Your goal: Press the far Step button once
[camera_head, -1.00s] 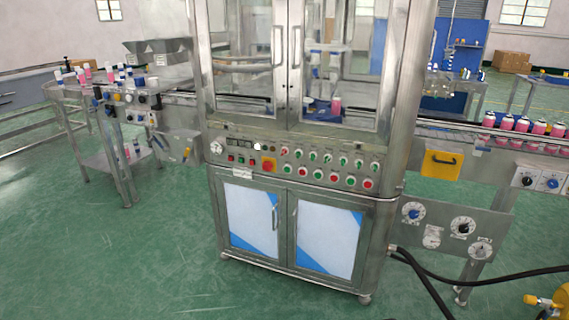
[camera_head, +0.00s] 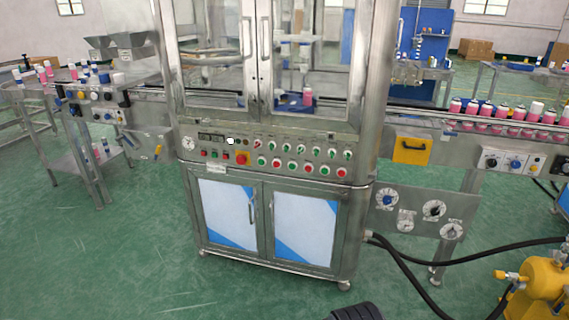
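The control panel (camera_head: 270,151) on the front of the glass-doored machine carries rows of green and red push buttons and small dark knobs. The labels are too small to read, so I cannot tell which button is Step. My gripper is not in view.
A yellow machine (camera_head: 545,285) with black hoses stands at the lower right. A black ribbed piece (camera_head: 357,311) shows at the bottom edge; I cannot tell what it is. Conveyor stands flank the cabinet. The green floor (camera_head: 130,255) before it is mostly clear.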

